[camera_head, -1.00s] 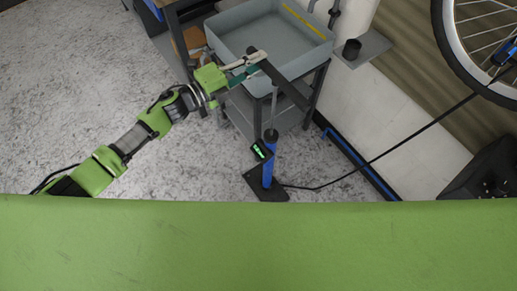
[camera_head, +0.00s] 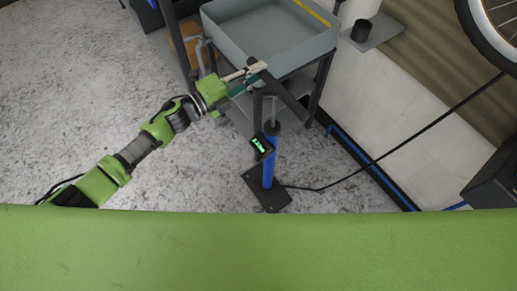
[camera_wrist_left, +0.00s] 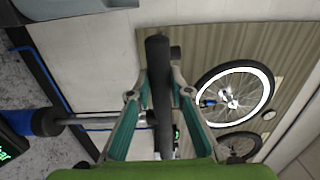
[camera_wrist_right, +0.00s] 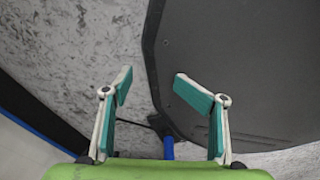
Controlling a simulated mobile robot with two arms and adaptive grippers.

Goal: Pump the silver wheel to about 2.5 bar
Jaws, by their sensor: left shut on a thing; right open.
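The floor pump (camera_head: 269,162) stands upright with a blue barrel, a dark base plate and a lit green display (camera_head: 261,145) too small to read. My left gripper (camera_head: 256,71) is shut on its dark bar handle (camera_head: 289,99); the left wrist view shows both fingers (camera_wrist_left: 159,95) against the bar. A short length of rod shows between handle and barrel. The silver-rimmed wheel (camera_wrist_left: 264,86) hangs at the wall with a blue pump head (camera_wrist_left: 207,103) at it; part shows in the head view (camera_head: 474,32). My right gripper (camera_wrist_right: 150,88) is open and empty, only in its wrist view.
A grey tray cart (camera_head: 225,38) stands behind the pump. The black hose (camera_head: 415,133) slants from the pump towards the wheel. A small wall shelf (camera_head: 376,34) and a black box (camera_head: 491,182) are at the right. The floor at the left is clear.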

